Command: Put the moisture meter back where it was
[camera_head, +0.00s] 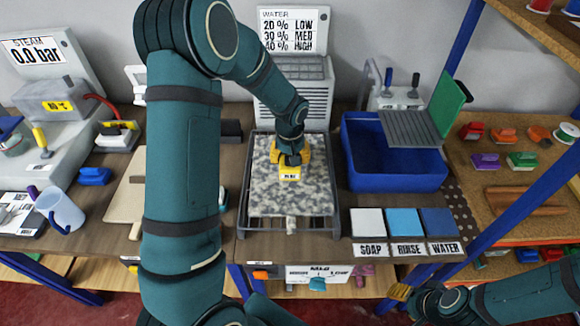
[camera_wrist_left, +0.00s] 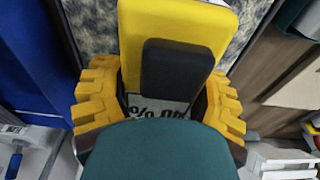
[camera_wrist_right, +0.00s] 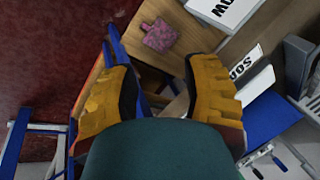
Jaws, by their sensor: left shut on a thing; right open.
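The moisture meter is a yellow device with a dark pad and a white display. In the head view the meter (camera_head: 289,176) is over the speckled grey rug (camera_head: 290,203) in the dark tray (camera_head: 243,215). My left gripper (camera_head: 291,157) is shut on the meter; the left wrist view also shows the meter (camera_wrist_left: 215,25) between its yellow fingers (camera_wrist_left: 160,100). I cannot tell whether the meter touches the rug. My right gripper (camera_head: 399,292) is open and empty, low at the right, in front of the table; its fingers (camera_wrist_right: 160,95) are apart in the right wrist view.
A WATER sign (camera_head: 290,32) stands behind. My left arm hides part of the table left of the tray.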

